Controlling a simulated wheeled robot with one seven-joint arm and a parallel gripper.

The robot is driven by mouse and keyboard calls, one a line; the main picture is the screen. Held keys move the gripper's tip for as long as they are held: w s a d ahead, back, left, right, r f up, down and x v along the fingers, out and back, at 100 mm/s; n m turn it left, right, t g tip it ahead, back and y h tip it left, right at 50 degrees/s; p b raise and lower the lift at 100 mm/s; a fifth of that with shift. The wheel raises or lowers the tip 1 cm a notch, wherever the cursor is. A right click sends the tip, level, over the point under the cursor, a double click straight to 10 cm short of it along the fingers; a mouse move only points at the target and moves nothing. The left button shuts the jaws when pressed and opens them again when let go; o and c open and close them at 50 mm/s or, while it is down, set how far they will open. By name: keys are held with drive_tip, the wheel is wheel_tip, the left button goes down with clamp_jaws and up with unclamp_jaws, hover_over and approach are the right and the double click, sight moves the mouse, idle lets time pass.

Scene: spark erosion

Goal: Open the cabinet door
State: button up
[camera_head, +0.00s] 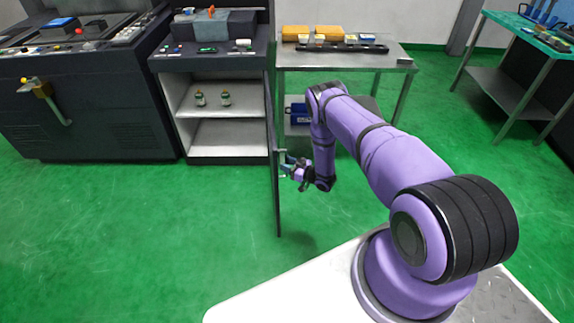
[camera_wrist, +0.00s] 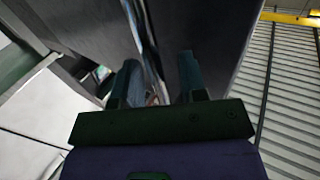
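The dark cabinet door (camera_head: 275,190) stands swung wide open and shows almost edge-on in the head view. The cabinet's inside (camera_head: 228,133) is exposed, with a pale shelf. My gripper (camera_head: 285,163) is at the right side of the door, near its handle (camera_head: 282,156). In the wrist view, my gripper's two fingers (camera_wrist: 157,75) are apart, with a thin light strip (camera_wrist: 150,50) between them, likely the handle. A gap shows beside the right finger. The exact contact is too dark to tell.
Two small bottles (camera_head: 213,98) stand on the cabinet shelf. A large machine (camera_head: 85,115) is at the left. A metal table (camera_head: 345,60) with yellow boxes stands right of the cabinet, behind my arm. The green floor (camera_head: 170,220) in front of the cabinet is clear.

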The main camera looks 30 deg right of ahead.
drive_tip(key=v, duration=1)
drive_tip(key=shift+s, duration=0.25)
drive_tip(key=shift+d, duration=0.15)
drive_tip(key=shift+w, duration=0.1)
